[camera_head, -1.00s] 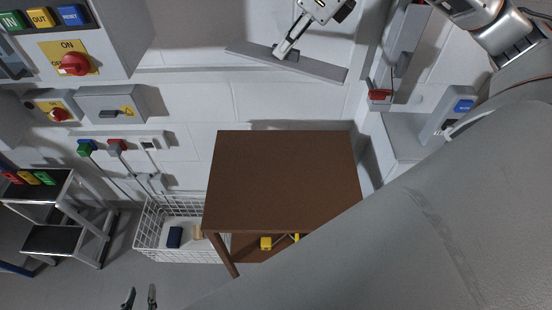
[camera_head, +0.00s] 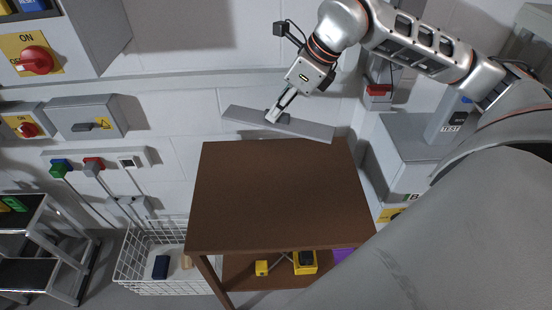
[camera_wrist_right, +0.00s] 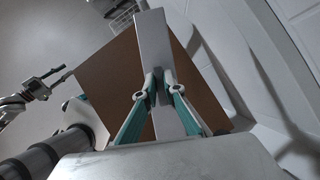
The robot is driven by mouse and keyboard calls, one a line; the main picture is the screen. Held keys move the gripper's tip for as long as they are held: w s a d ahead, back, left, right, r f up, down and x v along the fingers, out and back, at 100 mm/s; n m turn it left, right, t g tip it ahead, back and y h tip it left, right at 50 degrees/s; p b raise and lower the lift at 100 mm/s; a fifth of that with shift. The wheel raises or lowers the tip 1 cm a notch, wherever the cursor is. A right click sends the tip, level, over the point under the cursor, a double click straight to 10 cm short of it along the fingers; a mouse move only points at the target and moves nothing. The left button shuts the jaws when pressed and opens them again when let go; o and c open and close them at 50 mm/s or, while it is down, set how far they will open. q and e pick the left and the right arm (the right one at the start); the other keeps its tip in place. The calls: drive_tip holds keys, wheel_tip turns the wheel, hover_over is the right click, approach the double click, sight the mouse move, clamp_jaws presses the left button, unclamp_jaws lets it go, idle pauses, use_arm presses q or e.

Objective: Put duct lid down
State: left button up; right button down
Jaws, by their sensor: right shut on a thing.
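The duct lid (camera_head: 305,129) is a long flat grey bar. My right gripper (camera_head: 272,117) is shut on it near its middle and holds it, slightly tilted, above the back edge of the brown table (camera_head: 280,200). In the right wrist view the lid (camera_wrist_right: 151,40) runs between the two teal fingers of the right gripper (camera_wrist_right: 158,88), with the brown tabletop (camera_wrist_right: 115,85) behind it. Part of my other arm shows at the left of the right wrist view. My left gripper does not show in the head view.
The tabletop is bare. Its lower shelf holds a yellow box (camera_head: 305,263) and a small yellow item (camera_head: 261,268). A white wire basket (camera_head: 135,268) stands left of the table. Grey switch boxes (camera_head: 85,118) are on the wall, and a grey cabinet (camera_head: 400,150) stands at right.

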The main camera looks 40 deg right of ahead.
sight(302, 127)
wheel_tip(302, 127, down, 15)
drive_tip(key=shift+r+b, duration=0.15)
drive_tip(key=shift+b, duration=0.65)
drive_tip(key=c, duration=2.1)
unclamp_jaws()
drive_tip(key=shift+c, duration=0.2)
drive_tip(key=shift+r, duration=0.1)
drive_tip(key=p+v, duration=0.1)
drive_tip(key=v, duration=0.9)
drive_tip(key=shift+s+d+r, duration=0.15)
drive_tip(key=shift+r, duration=0.2)
drive_tip(key=shift+s+d+r, duration=0.1)
drive_tip(key=shift+s+r, duration=0.15)
drive_tip(key=shift+r, duration=0.25)
